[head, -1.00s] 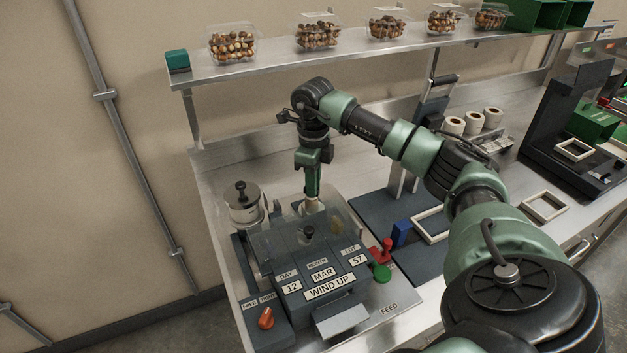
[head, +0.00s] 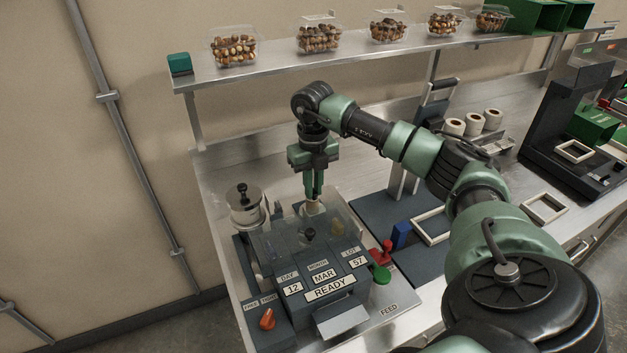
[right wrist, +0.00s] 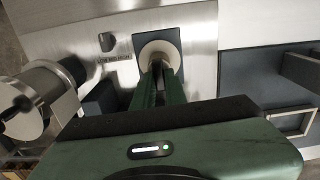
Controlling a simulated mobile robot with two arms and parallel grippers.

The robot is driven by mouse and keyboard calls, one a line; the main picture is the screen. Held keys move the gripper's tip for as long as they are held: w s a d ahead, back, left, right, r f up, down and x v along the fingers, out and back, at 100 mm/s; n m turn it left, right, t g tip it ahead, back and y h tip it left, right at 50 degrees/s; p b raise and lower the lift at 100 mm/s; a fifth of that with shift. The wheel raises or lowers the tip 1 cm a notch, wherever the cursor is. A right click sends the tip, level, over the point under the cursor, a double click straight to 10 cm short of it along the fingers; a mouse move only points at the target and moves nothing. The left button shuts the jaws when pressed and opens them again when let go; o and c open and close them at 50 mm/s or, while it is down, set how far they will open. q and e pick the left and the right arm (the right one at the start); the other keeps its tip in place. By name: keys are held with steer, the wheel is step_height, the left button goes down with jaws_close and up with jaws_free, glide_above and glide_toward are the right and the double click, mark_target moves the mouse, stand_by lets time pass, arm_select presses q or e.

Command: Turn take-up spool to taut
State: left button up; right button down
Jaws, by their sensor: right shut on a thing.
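The dark labelling machine (head: 262,248) stands at the front left of the bench, and its display (head: 330,288) reads READY. The take-up spool (head: 311,209), pale and round, sits at the machine's back, partly hidden by the fingers. It also shows in the right wrist view (right wrist: 172,46), with the fingertips over its middle. My right gripper (head: 314,195) points straight down and is shut on the spool. How far the fingers reach into it is hidden. My left gripper is not in view.
A steel drum with a black knob (head: 243,208) stands left of the spool. A shelf (head: 350,55) with clamshell trays runs above.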

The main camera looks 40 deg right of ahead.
stand_by(0.3)
steer(key=c, duration=1.4)
jaws_free()
steer(key=shift+c, duration=0.2)
steer(key=shift+r, duration=0.1)
step_height(320, 180, up, 8)
steer(key=shift+f+b, duration=0.15)
steer(key=shift+b, duration=0.7)
